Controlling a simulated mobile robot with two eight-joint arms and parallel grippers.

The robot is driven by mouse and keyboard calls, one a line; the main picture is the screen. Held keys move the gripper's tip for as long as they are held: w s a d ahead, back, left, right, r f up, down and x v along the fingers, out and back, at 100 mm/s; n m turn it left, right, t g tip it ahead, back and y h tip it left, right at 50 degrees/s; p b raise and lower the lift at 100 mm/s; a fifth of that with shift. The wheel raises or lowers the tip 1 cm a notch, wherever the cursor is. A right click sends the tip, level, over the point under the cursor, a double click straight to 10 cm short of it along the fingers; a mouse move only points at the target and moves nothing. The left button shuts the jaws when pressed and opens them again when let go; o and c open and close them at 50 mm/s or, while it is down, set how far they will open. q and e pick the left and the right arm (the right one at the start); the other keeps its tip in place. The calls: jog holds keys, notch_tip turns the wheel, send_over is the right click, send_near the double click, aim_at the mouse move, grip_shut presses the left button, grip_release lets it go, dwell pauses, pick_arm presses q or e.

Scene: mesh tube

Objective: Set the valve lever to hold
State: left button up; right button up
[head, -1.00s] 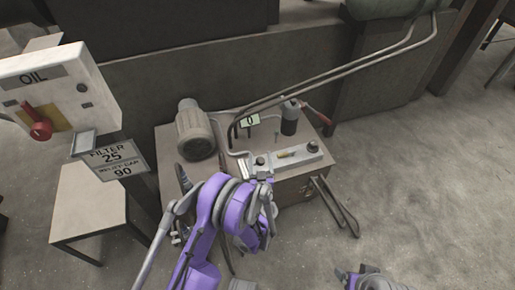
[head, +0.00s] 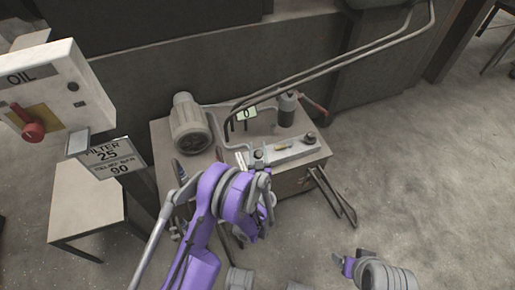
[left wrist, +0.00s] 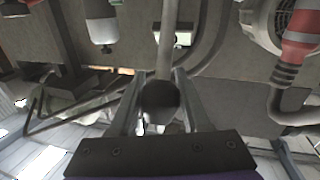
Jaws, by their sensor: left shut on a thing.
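In the left wrist view, the lever shows as a grey rod (left wrist: 168,45) ending in a dark round knob (left wrist: 160,97). My left gripper (left wrist: 160,108) has a finger on each side of that knob and is shut on it. In the head view, my purple left arm reaches the front of the hydraulic unit (head: 300,182). My left gripper (head: 252,218) is largely covered by my own wrist there, and the lever cannot be made out. A small white plate (head: 240,160) shows just beyond the wrist; its marking is unreadable. My right gripper is not clearly visible.
A red handle (head: 314,104) sticks out behind. An OIL panel (head: 45,85) stands left.

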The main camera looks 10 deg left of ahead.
pick_arm(q)
grip_shut()
jog(key=shift+a, duration=0.1)
dwell(0.9)
jog(key=shift+w+a+r+g+b, duration=0.25)
jog(key=shift+w+a+g+b, duration=0.15)
jog(key=shift+w+g, duration=0.3)
jog(key=shift+w+a+b, duration=0.75)
jog(key=shift+w+b, duration=0.05)
jog(key=shift+w, duration=0.25)
jog(key=shift+w+a+b, duration=0.75)
jog(key=shift+w, duration=0.3)
jog(key=shift+r, duration=0.1)
